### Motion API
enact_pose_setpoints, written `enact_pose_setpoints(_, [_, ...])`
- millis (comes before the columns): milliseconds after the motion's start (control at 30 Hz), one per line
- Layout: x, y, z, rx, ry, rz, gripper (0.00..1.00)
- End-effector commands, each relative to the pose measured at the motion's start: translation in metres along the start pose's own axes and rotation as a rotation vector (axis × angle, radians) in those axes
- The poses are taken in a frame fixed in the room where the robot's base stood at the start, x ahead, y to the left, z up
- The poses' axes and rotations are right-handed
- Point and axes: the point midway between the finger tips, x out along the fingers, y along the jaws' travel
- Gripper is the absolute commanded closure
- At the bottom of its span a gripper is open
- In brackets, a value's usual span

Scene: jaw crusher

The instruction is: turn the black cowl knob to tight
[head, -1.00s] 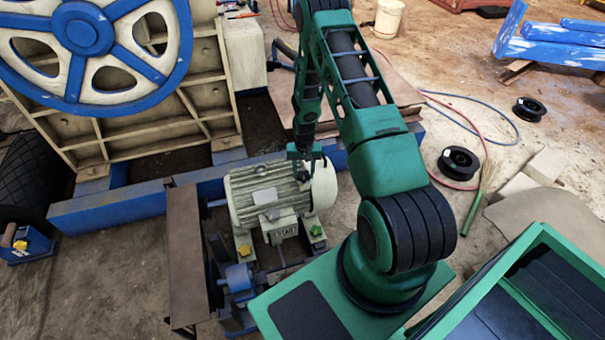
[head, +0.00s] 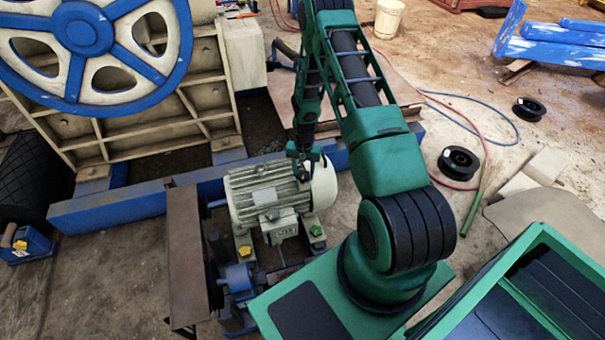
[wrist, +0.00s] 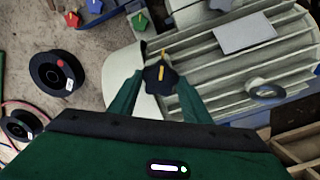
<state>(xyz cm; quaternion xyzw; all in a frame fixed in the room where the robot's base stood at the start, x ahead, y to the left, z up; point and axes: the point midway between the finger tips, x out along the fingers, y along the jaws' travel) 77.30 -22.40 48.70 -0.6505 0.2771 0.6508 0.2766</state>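The black cowl knob (wrist: 160,76) is star-shaped with a yellow stripe. It sits on the pale end cowl of the motor (head: 262,192). A yellow mark (wrist: 163,53) on the cowl lies just beyond the knob, and the stripe points roughly at it. My gripper (wrist: 161,82) has one finger on each side of the knob, close against its lobes. It looks shut on the knob, though contact is hard to see. In the head view my gripper (head: 303,168) reaches down to the top of the cowl and hides the knob.
A yellow knob (head: 245,251) and a green knob (head: 316,231) are at the motor's feet. A red knob (wrist: 72,18) shows in the wrist view. The flywheel machine (head: 110,125) stands behind left. Black spools (head: 458,162) and hoses lie on the open floor at right.

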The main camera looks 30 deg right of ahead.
Motion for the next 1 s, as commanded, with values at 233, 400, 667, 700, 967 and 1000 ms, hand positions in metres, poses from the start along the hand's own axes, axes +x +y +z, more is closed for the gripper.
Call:
enact_pose_setpoints(233, [-0.001, -0.002, -0.001, -0.001, 0.002, -0.002, 0.38])
enact_pose_setpoints(400, [-0.002, -0.001, -0.001, -0.001, 0.001, -0.002, 0.38])
enact_pose_setpoints(667, [-0.034, -0.002, -0.001, -0.001, 0.003, -0.002, 0.38])
enact_pose_setpoints(700, [-0.042, -0.002, -0.002, -0.002, 0.004, -0.003, 0.38])
enact_pose_setpoints(967, [-0.086, -0.002, -0.002, -0.002, 0.003, -0.003, 0.38])
enact_pose_setpoints(1000, [-0.091, -0.002, -0.002, -0.002, 0.004, -0.003, 0.38])
